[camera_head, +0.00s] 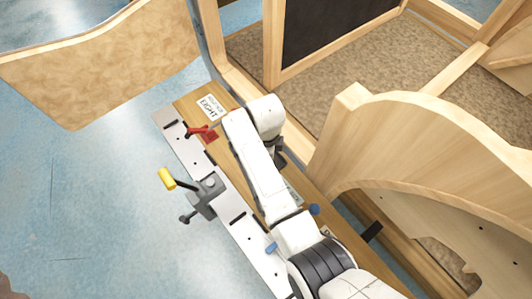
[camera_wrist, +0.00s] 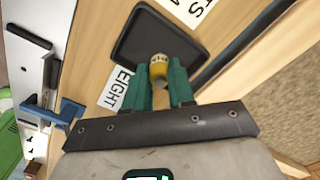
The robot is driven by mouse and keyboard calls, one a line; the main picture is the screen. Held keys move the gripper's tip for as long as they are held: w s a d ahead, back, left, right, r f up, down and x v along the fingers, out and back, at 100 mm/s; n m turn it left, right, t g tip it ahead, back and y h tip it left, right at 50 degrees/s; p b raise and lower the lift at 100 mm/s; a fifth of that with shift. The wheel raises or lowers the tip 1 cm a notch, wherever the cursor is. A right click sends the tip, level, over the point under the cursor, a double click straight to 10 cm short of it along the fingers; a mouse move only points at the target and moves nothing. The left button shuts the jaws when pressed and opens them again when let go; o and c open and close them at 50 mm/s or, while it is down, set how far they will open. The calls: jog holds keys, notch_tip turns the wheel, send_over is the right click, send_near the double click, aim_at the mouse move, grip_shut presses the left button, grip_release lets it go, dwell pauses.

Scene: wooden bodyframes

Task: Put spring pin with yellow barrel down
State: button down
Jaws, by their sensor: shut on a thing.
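In the wrist view, my gripper (camera_wrist: 163,78) has its two green fingers shut on the spring pin with yellow barrel (camera_wrist: 158,67). Only the yellow barrel end, with small dark marks, shows between the fingertips; the rest is hidden. The pin is over a dark rounded tray (camera_wrist: 143,30) on the wooden board. I cannot tell whether the pin touches the tray. In the head view my white arm covers the gripper, the pin and most of that area.
White "EIGHT" labels lie beside the tray (camera_wrist: 116,88) and on the board's far end (camera_head: 212,107). Wooden frames rise at right.

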jog(key=shift+f, duration=0.2)
jog(key=c, duration=1)
grip_release()
jog(key=shift+o, duration=0.2)
notch_tip(320, 180, up, 12)
jog(key=b, duration=0.1)
jog(key=shift+r, duration=0.15)
